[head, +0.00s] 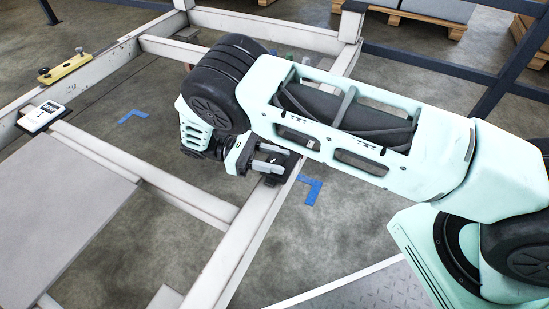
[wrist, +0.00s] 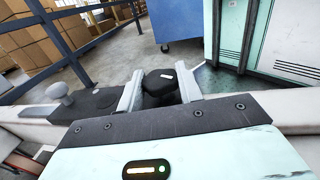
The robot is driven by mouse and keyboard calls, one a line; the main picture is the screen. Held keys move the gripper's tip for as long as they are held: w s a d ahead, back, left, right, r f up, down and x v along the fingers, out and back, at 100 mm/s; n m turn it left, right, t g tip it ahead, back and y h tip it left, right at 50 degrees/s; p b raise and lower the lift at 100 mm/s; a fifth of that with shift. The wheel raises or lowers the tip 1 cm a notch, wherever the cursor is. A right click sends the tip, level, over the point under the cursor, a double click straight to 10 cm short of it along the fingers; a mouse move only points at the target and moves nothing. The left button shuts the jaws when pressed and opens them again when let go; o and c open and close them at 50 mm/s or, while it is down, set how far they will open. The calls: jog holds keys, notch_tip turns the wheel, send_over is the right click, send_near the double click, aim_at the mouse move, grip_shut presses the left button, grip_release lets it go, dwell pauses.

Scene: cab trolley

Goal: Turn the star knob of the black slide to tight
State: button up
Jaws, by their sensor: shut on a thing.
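The black star knob (wrist: 160,82) stands between my two light-grey fingers in the wrist view, with a small white mark on its top. My gripper (wrist: 160,90) is shut on it. The black slide (wrist: 97,103) sits on the pale frame beam and shows to the left of the fingers, with a grey round knob (wrist: 61,91) at its left end. In the head view my gripper (head: 267,160) is at the right-hand beam, and the slide there is mostly hidden by it. The lower part of the star knob is hidden.
The pale frame (head: 190,200) has open gaps between its beams. A yellow level (head: 66,68) and a white gauge (head: 42,116) sit on the left beam, and a grey panel (head: 60,220) lies lower left. A blue bin (wrist: 190,25) and a mint cabinet (wrist: 280,40) stand beyond.

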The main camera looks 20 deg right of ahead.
aim_at(274, 158)
jog(key=o, duration=1)
jog(key=shift+r, duration=0.1)
notch_tip(274, 158, up, 10)
jog(key=p, duration=0.5)
